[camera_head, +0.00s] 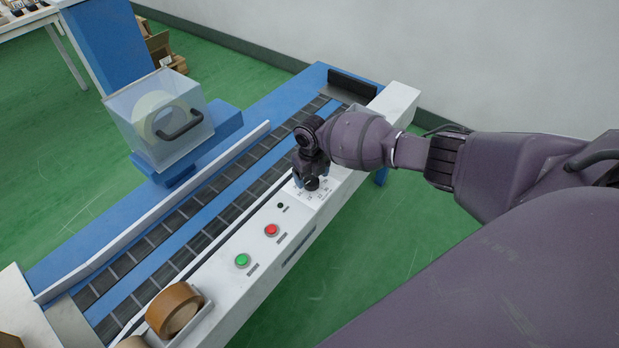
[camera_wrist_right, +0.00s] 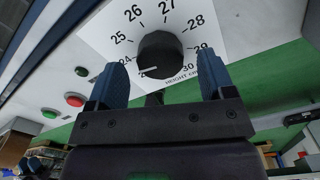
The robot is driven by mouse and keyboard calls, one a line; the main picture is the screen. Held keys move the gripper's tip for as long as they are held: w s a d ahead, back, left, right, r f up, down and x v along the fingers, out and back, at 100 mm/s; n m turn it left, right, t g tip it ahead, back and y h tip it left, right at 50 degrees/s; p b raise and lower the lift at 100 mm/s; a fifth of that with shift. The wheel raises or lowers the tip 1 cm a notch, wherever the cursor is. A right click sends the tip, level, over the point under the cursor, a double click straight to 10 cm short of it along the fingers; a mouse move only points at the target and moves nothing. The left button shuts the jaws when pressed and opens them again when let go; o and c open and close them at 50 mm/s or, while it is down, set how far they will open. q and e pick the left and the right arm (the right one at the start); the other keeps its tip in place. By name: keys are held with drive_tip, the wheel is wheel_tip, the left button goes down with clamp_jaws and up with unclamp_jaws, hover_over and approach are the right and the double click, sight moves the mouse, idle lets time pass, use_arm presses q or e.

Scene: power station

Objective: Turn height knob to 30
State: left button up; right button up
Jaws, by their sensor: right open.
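The 30 mark is at the lower right. My right gripper (camera_wrist_right: 162,68) is open, with one blue finger on each side of the knob and visible gaps between. In the head view my right gripper (camera_head: 311,178) is over the knob (camera_head: 312,184) on the machine's white side panel. My left gripper is not in view.
A red button (camera_head: 271,230) and a green button (camera_head: 242,260) sit on the white panel. A conveyor (camera_head: 215,205) runs alongside it. A tape roll (camera_head: 174,309) is at the near end, and a clear-covered box (camera_head: 158,120) stands beyond the belt. A wall is behind.

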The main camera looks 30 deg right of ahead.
drive_tip(key=shift+f, duration=0.6)
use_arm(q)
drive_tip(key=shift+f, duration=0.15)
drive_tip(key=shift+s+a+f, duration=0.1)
use_arm(e)
drive_tip(key=shift+c, duration=0.3)
drive_tip(key=c, duration=0.9)
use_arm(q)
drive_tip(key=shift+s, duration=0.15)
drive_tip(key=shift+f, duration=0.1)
use_arm(e)
drive_tip(key=shift+m, duration=0.4)
